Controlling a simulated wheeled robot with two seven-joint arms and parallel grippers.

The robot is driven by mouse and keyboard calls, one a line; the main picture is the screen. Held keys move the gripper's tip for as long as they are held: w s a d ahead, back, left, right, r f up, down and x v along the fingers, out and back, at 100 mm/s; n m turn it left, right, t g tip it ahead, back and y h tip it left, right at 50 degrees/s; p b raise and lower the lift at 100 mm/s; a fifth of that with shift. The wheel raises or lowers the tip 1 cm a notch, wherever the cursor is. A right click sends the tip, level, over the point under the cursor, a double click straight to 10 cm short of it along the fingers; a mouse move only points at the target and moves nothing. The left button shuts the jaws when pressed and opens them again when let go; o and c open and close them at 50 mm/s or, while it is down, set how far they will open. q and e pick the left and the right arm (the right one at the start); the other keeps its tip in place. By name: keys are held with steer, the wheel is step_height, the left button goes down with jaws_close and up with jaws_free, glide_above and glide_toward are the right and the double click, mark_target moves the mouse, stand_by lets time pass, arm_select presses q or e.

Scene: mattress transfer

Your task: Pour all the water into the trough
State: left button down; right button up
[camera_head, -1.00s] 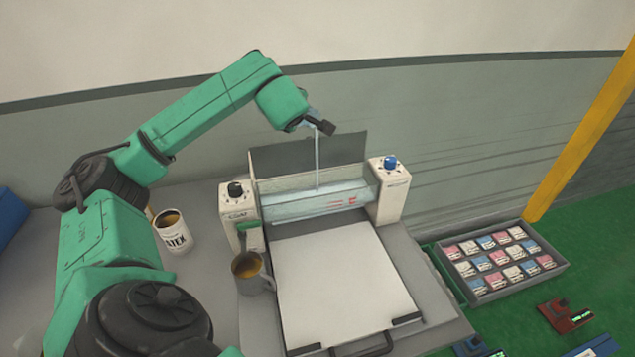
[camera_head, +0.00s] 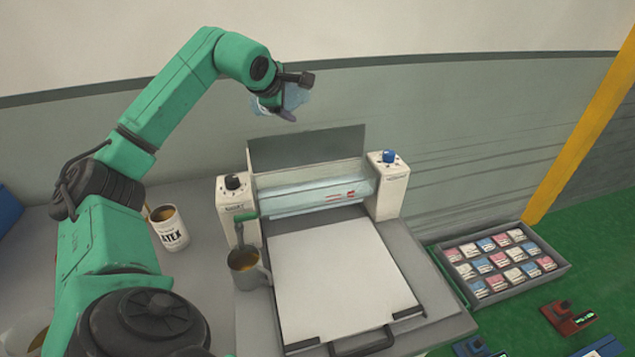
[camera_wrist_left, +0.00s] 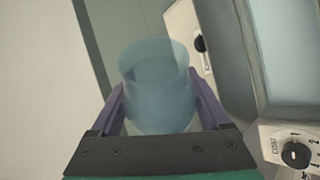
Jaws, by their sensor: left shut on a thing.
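The clear trough (camera_head: 300,200) lies across the back of the machine between two white control boxes, below and to the right of the cup. No stream falls from the cup. My right gripper is not in view.
A dark upright plate (camera_head: 310,148) stands behind the trough. A white sheet (camera_head: 340,275) lies on the bed in front. A grey mug (camera_head: 247,268) and a LATEX can (camera_head: 168,232) stand at left. A tray of packets (camera_head: 468,282) is at right.

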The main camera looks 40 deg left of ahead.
arm_select(q)
steer(key=shift+w+f+n+h, duration=0.1)
steer(key=shift+f+n+h, duration=0.15)
steer(key=shift+n+h, duration=0.3)
steer(key=shift+a+r+n+h, duration=0.1)
steer(key=shift+n+h, duration=0.35)
steer(key=shift+h, duration=0.3)
steer(key=shift+r+n+t+h, duration=0.3)
steer(key=shift+n+h, duration=0.1)
steer(key=shift+h, duration=0.2)
steer(key=shift+d+r+h+p, duration=0.25)
steer(key=shift+r+h+p, duration=0.25)
steer(key=shift+r+p, duration=0.35)
steer(key=shift+s+a+f+n+h+b, duration=0.1)
steer(key=shift+s+a+n+h+b, duration=0.1)
steer(key=shift+n+h+b, duration=0.35)
steer(key=shift+a+n+t+h+b, duration=0.45)
steer(key=shift+n+t+h, duration=0.25)
steer(key=shift+n+h, duration=0.3)
steer(key=shift+s+a+n+h, duration=0.1)
steer(key=shift+a+n+h, duration=0.15)
steer(key=shift+n+h, duration=0.15)
steer(key=shift+a+t+h, duration=0.2)
steer(key=shift+t+h, duration=0.05)
steer(key=shift+t, duration=0.05)
step_height(320, 180, up, 6)
steer(key=p, duration=0.5)
steer(key=shift+d, duration=0.1)
steer(key=shift+s+f, duration=0.15)
steer(key=shift+f, duration=0.25)
